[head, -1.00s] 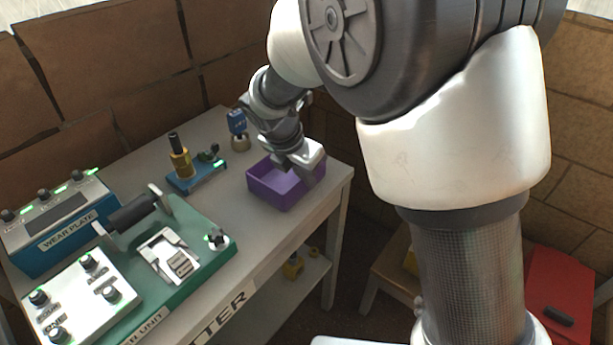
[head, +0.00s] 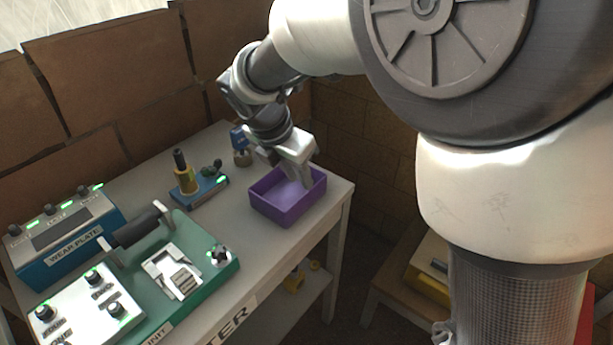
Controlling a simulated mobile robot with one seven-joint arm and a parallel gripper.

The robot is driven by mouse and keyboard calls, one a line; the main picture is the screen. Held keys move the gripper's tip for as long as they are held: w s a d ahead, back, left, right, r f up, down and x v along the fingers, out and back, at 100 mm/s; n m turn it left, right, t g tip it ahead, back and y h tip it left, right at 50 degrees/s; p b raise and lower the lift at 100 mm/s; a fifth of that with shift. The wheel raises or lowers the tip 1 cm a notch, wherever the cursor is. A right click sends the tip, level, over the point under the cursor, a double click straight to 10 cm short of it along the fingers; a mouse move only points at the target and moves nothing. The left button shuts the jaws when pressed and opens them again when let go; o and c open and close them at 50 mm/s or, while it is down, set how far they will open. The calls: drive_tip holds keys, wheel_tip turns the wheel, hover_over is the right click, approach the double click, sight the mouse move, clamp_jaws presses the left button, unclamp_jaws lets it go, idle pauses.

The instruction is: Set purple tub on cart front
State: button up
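The purple tub (head: 287,213) is an open, square box. It sits upright on the grey bench (head: 240,245), near its right end, and looks empty. My gripper (head: 298,182) points down at the tub's back part, with its fingertips over or just inside the opening. Its two fingers look apart with nothing between them. Whether a finger touches the tub wall I cannot tell. I cannot make out for sure which thing is the cart.
A small blue fixture (head: 203,190) and a blue-topped part (head: 240,146) stand left of the tub. A green unit (head: 215,275) and the blue wear plate box (head: 65,235) fill the bench's left. A low wooden stand (head: 392,262) with a yellow object (head: 430,270) is at right.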

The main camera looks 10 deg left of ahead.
drive_tip(key=s+d+r+m+y, duration=0.1)
drive_tip(key=s+d+r+m, duration=0.2)
drive_tip(key=d+r+m, duration=0.3)
drive_tip(key=s+d+r+m, duration=0.4)
drive_tip(key=d+m, duration=0.3)
drive_tip(key=d, duration=0.1)
drive_tip(key=s+d+m+t+y, duration=0.1)
drive_tip(key=s+d+m, duration=0.8)
drive_tip(key=m, duration=0.7)
drive_tip(key=shift+s+d+r+m+t, duration=0.2)
drive_tip(key=shift+s+r+m+t, duration=0.15)
drive_tip(key=shift+s, duration=0.8)
drive_tip(key=shift+a, duration=0.1)
